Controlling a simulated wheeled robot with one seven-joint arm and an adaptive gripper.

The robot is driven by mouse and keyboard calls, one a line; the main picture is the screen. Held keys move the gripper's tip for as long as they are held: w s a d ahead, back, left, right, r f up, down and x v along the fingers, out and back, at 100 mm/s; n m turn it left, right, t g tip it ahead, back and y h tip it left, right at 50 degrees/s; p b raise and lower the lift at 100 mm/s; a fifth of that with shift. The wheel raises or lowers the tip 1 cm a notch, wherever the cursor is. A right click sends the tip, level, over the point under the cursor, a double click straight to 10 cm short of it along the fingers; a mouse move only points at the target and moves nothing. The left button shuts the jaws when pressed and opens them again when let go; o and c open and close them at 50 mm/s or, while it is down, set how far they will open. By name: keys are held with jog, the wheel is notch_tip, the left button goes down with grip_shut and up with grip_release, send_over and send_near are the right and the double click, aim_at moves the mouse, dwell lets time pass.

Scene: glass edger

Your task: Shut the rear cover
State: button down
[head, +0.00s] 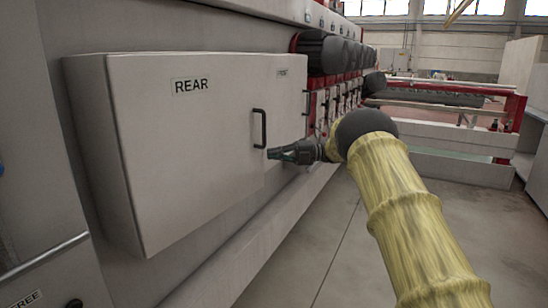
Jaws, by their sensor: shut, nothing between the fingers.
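The rear cover (190,140) is a large pale panel marked REAR, on a box on the machine's side at the left of the head view. A dark upright bar handle (260,128) sits near its right edge. The cover's lower right corner sits lower than the panel beside it, so it seems to stand out a little; I cannot tell how wide any gap is. My gripper (270,154) is shut and empty, just below and right of the handle, pointing left. It overlaps the right edge in the picture; contact cannot be told.
A second panel (291,93) with a partly readable label and its own handle (306,103) lies just beyond. Dark motors (325,52) stick out further along. A red-framed conveyor (450,100) stands at the back right. The grey floor (320,240) in front is clear.

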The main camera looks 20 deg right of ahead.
jog(key=shift+w+a+r+g, duration=0.15)
jog(key=shift+w+a+g, duration=0.15)
jog(key=shift+w+a, duration=0.25)
jog(key=shift+s+d, duration=0.1)
jog(key=shift+d, duration=0.2)
